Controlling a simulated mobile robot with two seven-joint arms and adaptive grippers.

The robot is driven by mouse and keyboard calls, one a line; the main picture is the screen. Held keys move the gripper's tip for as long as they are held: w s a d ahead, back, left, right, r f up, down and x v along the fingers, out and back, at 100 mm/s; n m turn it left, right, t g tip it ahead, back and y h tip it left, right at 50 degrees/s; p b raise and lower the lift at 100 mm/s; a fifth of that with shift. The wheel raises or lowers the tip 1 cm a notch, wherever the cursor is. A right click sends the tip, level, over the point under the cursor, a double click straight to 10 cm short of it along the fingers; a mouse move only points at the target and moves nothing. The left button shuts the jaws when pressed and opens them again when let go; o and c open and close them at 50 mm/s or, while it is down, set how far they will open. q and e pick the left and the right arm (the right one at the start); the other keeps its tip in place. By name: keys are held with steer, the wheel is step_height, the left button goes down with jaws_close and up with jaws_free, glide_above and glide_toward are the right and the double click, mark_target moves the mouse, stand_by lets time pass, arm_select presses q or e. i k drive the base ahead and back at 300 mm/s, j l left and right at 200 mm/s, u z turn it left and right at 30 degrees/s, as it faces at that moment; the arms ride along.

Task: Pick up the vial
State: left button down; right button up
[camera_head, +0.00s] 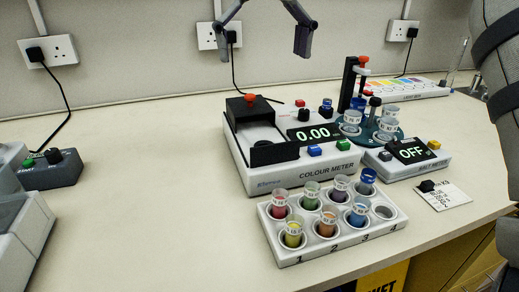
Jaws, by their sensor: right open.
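Several vials with coloured contents stand in a white numbered rack (290,257) in the middle front. They include a red vial (279,204), a green vial (311,196), a purple vial (341,190), a yellow vial (293,234), an orange vial (327,222) and a blue vial (357,211). A blue-topped vial (367,181) stands at the back right of the rack. One front-right hole is empty. My right gripper (262,48) is at the top edge, fingers spread and empty, apart from the vials. My left gripper is out of view.
A colour meter (300,176) reading 0.00 stands behind the rack. A teal carousel (399,134) with several pale vials and a unit reading OFF (409,164) are at right. Grey equipment (22,225) is at left; the left-centre bench is clear.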

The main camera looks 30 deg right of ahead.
mark_target(361, 205)
steer(key=k, duration=1.5)
